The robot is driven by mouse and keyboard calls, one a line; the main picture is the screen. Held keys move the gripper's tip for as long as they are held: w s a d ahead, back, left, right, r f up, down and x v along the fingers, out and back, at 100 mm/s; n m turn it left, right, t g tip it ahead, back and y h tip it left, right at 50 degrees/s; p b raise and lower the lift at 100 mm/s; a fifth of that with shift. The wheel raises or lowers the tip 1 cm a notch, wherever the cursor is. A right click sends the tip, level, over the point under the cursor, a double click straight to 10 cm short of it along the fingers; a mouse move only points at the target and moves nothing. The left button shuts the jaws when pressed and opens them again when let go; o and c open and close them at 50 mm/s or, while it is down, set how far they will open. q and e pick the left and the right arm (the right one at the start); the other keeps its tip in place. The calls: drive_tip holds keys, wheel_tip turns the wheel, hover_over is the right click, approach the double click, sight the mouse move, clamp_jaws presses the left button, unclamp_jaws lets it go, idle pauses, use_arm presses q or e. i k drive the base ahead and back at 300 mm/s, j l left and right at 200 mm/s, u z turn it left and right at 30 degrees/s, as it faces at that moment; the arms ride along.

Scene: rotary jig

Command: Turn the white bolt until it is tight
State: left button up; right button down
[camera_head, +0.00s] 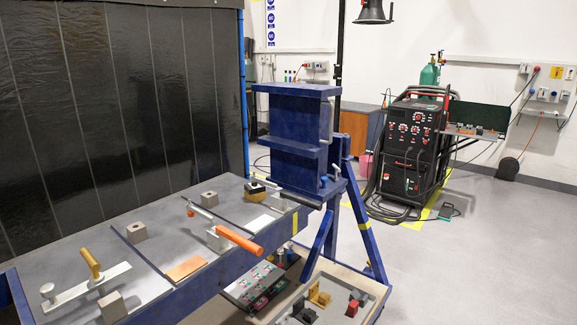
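The blue rotary jig (288,140) stands at the far end of the long blue-edged table, on blue legs (370,225). A small pale piece (336,168) sticks out at its right side, low down. It may be the white bolt, but it is too small to tell. A pale round-headed knob (47,290) stands on the left end of a grey metal bar on the table; I cannot tell if it is a bolt. Neither of my grippers shows in the head view.
The table (75,245) carries a clamp with an orange handle (240,240), a tan-handled piece (90,258), grey blocks (136,232) and a copper-coloured plate (186,269). Trays (268,315) lie below. A welding machine (410,150) stands behind.

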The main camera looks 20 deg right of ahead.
sight(337, 168)
drive_tip(key=i+l+u, duration=0.15)
drive_tip(key=l+u, duration=0.25)
drive_tip(key=i+l+u, duration=0.1)
drive_tip(key=l+u, duration=0.25)
drive_tip(key=i+l+u, duration=0.1)
drive_tip(key=l+u, duration=0.25)
drive_tip(key=l, duration=0.55)
drive_tip(key=l+u, duration=0.3)
drive_tip(key=l, duration=1.4)
drive_tip(key=k+l, duration=0.1)
drive_tip(key=l, duration=0.7)
drive_tip(key=l+u, duration=0.1)
drive_tip(key=l, duration=0.7)
drive_tip(key=k+l, duration=0.1)
drive_tip(key=l, duration=0.7)
